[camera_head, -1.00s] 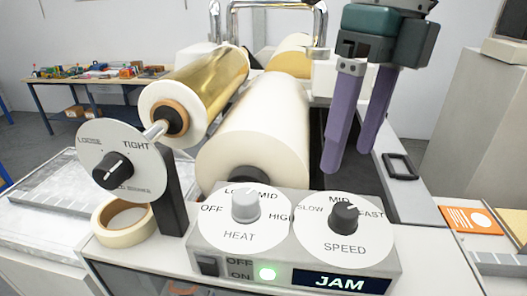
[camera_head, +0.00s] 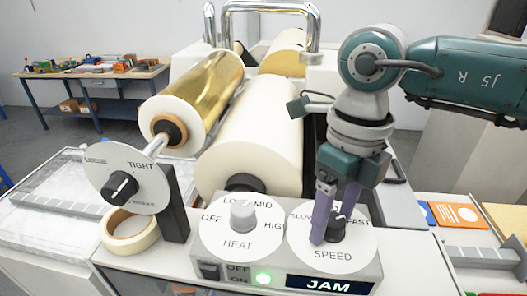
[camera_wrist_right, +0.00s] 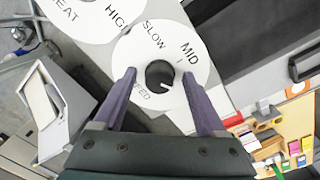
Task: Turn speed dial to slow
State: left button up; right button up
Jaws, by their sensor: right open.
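The speed dial is a white disc (camera_head: 362,243) marked SLOW, MID and FAST, with a dark round knob (camera_head: 337,229) at its centre. My right gripper (camera_head: 332,226) comes down from above over this dial. Its two purple fingers are open and partly hide the knob and the SLOW lettering. In the right wrist view the knob (camera_wrist_right: 160,74) lies between the spread fingertips (camera_wrist_right: 159,75), with a gap seeming to show on either side. A short white mark on the knob points away from SLOW. My left gripper is not in view.
The heat dial (camera_head: 243,216) with a grey knob stands just left of the speed dial. The tension dial (camera_head: 120,187), white roller (camera_head: 250,140) and gold foil roll (camera_head: 205,90) are left and behind.

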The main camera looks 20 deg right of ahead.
grip_shut()
dwell(0.4)
